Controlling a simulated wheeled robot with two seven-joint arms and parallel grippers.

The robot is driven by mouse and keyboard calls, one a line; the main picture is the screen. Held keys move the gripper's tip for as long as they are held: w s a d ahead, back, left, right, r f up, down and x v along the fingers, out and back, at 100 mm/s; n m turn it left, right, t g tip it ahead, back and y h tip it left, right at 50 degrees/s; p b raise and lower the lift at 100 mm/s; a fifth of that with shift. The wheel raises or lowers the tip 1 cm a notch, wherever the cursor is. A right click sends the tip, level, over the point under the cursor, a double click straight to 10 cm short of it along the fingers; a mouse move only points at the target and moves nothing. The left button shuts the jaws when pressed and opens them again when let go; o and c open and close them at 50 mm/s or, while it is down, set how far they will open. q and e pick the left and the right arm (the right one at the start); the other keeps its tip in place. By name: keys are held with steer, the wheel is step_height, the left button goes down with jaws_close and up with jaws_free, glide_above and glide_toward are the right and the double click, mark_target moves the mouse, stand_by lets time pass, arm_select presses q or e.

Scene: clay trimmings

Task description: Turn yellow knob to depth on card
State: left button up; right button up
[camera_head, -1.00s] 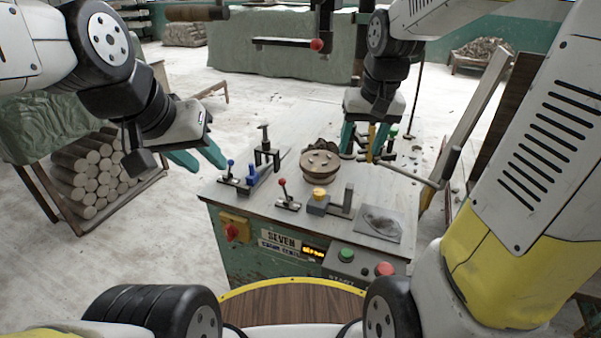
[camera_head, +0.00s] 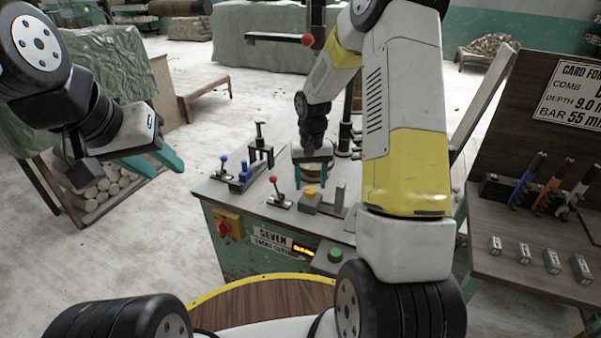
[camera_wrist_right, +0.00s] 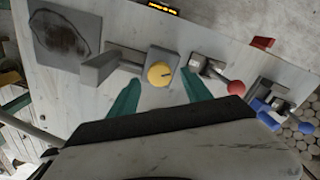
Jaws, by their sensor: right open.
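The yellow knob (camera_head: 311,192) sits on a grey block on the machine's table top. In the right wrist view the knob (camera_wrist_right: 159,74) shows a dark pointer line towards the right. My right gripper (camera_head: 312,178) is open above and behind it. In the right wrist view the teal fingers of this gripper (camera_wrist_right: 160,86) stand on either side of the knob, apart from it. The card (camera_head: 578,98), partly cut off, reads "DEPTH 9.0" and "BAR 55". A small lit display (camera_head: 303,250) is too small to read. My left gripper (camera_head: 160,162) is open and empty, left of the machine.
A red-knobbed lever (camera_head: 279,192) stands left of the yellow knob, with blue-knobbed clamps (camera_head: 243,167) further left. A grey upright plate (camera_head: 339,196) is close on its right. A green button (camera_head: 335,255) is on the front. A side board (camera_head: 520,235) holds several tools and metal blocks.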

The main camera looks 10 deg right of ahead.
steer(key=shift+f, duration=1.15)
steer(key=shift+c, duration=0.3)
jaws_close()
steer(key=shift+n, duration=0.3)
steer(key=n, duration=0.4)
steer(key=shift+n, duration=2.6)
